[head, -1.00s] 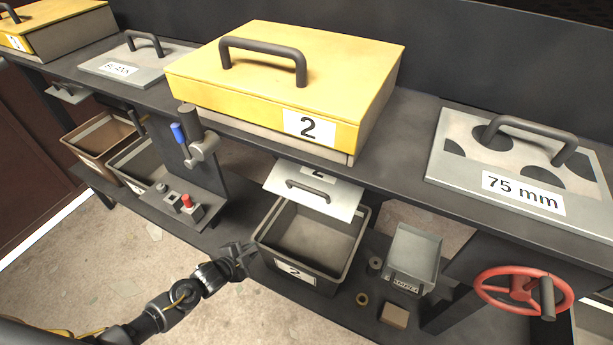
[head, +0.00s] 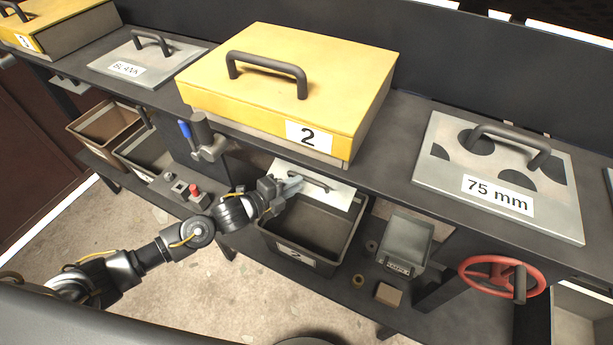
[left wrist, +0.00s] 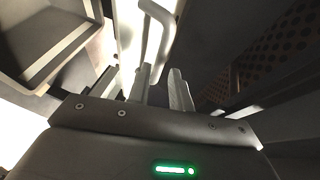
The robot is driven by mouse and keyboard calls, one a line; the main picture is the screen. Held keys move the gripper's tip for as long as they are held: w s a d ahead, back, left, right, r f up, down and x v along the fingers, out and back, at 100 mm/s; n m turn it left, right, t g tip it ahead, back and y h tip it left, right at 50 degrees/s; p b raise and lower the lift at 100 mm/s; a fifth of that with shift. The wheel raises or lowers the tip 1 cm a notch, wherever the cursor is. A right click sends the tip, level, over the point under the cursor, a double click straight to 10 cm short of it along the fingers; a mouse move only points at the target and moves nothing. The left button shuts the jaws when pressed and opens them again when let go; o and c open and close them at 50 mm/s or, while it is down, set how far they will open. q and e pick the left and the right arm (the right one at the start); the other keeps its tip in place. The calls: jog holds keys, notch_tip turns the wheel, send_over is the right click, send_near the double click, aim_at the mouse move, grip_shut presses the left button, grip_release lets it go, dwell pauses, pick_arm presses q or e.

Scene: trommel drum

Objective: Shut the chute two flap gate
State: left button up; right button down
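The chute two flap gate is a pale metal plate (head: 338,193) with a dark bar handle (head: 321,183). It slopes outward below the yellow box marked 2, over the back of the dark bin. My left gripper (head: 291,187) is at the left side of the flap, by the handle, and covers part of both. In the left wrist view the two fingers (left wrist: 160,76) are apart with a gap between them. The flap's handle (left wrist: 164,30) shows just ahead of the fingertips; whether they touch it I cannot tell. My right gripper is not in view.
The bin marked 2 (head: 281,247) stands under the flap. The yellow box (head: 300,75) sits on the shelf above. A blue-handled lever (head: 187,130) and a red button (head: 195,190) are to the left; a red handwheel (head: 475,286) is to the right.

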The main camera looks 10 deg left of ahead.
aim_at(305, 180)
pick_arm(q)
jog(key=x, duration=0.5)
jog(key=shift+w+p, duration=0.1)
jog(key=shift+p, duration=0.3)
grip_shut()
